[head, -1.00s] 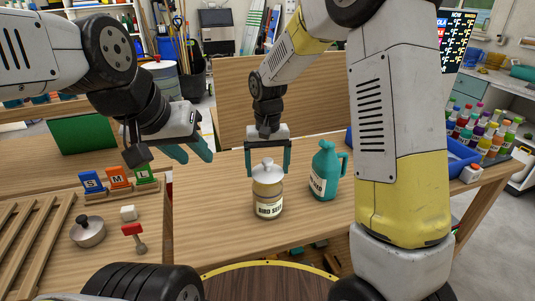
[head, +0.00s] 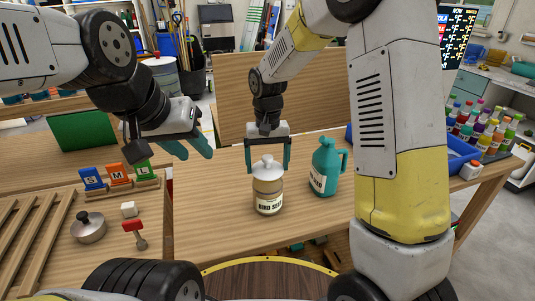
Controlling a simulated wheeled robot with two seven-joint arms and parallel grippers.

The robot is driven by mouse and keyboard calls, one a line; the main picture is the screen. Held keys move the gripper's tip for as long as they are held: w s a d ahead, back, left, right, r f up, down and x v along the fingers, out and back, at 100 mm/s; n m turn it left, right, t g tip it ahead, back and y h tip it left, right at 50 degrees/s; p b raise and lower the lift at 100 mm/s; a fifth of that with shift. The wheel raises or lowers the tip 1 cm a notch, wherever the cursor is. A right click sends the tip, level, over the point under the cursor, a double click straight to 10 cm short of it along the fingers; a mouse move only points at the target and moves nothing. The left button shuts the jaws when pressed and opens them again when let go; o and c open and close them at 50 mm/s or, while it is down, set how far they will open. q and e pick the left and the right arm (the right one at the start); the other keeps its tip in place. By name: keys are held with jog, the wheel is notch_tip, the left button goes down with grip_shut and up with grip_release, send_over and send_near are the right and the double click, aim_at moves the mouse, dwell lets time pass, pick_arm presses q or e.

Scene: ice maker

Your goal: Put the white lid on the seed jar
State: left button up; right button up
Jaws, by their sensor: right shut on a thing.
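The seed jar (head: 269,196) is a clear jar of tan seed with a "BIRD SEED" label, standing upright on the wooden table. The white lid (head: 267,168), with a knob on top, is right over the jar's mouth and looks level. I cannot tell whether it is fully seated. My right gripper (head: 268,167) points down from above, with its teal fingers on either side of the lid, shut on it. My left gripper (head: 190,150) is to the upper left, away from the jar, with its teal fingers apart and empty.
A teal jug (head: 326,168) stands close to the right of the jar. A blue bin (head: 461,154) and several colored bottles are farther right. At left are S, M, L blocks (head: 119,174), a small pot (head: 88,228) and a red-headed tool (head: 134,228). The table left of the jar is clear.

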jog(key=shift+f, duration=0.65)
jog(key=o, duration=1.3)
jog(key=shift+r, duration=3.9)
jog(key=s+d+r+t+y, duration=0.2)
jog(key=s+d+r, duration=0.5)
jog(key=d+r, duration=0.15)
jog(key=s+d+r+t, duration=0.1)
jog(key=s+d, duration=0.1)
jog(key=s, duration=0.2)
jog(key=s+d+t, duration=0.1)
jog(key=s, duration=0.3)
jog(key=s+d+r+m+t, duration=0.1)
jog(key=s+d+t, duration=0.1)
jog(key=s, duration=0.2)
jog(key=shift+s+d+r, duration=0.3)
jog(key=shift+s+d, duration=0.05)
